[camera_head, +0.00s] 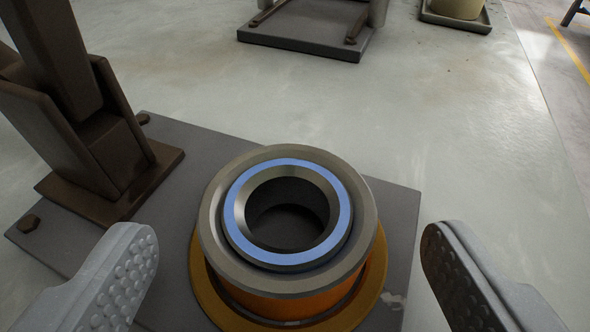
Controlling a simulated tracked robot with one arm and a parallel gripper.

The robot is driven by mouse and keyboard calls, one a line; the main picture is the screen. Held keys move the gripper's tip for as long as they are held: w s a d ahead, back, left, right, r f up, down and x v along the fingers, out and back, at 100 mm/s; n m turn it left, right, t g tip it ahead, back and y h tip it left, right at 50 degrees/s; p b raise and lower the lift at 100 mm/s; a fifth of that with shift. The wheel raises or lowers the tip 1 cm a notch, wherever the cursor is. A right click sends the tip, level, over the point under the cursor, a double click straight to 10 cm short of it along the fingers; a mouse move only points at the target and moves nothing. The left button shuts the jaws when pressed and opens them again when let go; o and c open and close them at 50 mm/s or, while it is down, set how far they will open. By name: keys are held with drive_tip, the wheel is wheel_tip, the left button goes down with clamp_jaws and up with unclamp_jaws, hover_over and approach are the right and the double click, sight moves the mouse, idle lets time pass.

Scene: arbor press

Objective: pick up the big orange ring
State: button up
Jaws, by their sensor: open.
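The big orange ring (290,305) sits low on a grey base plate, at the bottom middle of the head view. Its orange side and lower flange show, and a grey metal ring (215,233) covers its top. A blue ring (342,207) lies inside the grey ring around a dark round hole. My gripper (288,265) is open, with one studded finger on each side of the stack. Both fingers appear apart from the rings, and nothing is between them except the stack.
The grey base plate (395,200) carries a brown metal bracket with an upright post (75,110) at left and bolts. Another grey plate (300,35) and a pot on a tray (455,12) stand farther back. Pale floor (450,120) at right is clear.

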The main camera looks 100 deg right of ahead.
drive_tip(key=shift+x, duration=1.25)
drive_tip(key=shift+c, duration=0.2)
drive_tip(key=c, duration=1.1)
drive_tip(key=shift+o, duration=0.2)
drive_tip(key=shift+r, duration=0.1)
